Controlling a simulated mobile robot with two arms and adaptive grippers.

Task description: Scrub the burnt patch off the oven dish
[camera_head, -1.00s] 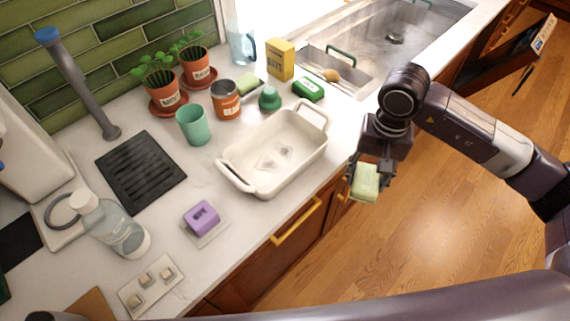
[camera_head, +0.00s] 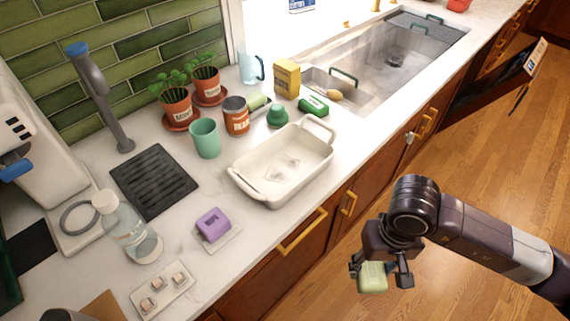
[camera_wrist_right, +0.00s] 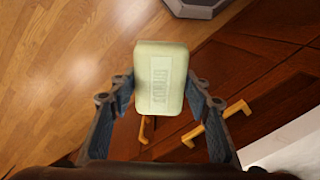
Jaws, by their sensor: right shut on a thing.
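The white oven dish (camera_head: 247,186) stands on the counter near its front edge, with a faint grey-brown patch (camera_head: 284,167) on its inside floor. My right gripper (camera_head: 382,277) is off the counter, in front of the cabinets and right of and below the dish in the head view. It is shut on a pale green block (camera_head: 372,277), a sponge or soap bar. In the right wrist view the block (camera_wrist_right: 161,78) sits between the two fingers, with a stamped panel on its face. The block and dish are well apart. My left gripper is not in view.
Behind the dish stand a teal cup (camera_head: 205,138), a labelled can (camera_head: 236,116), a green knob-topped thing (camera_head: 277,116) and a yellow box (camera_head: 286,79). A purple block (camera_head: 213,225) and a clear bottle (camera_head: 134,236) are left. The sink (camera_head: 385,62) is beyond. Drawer handles (camera_head: 302,232) jut out.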

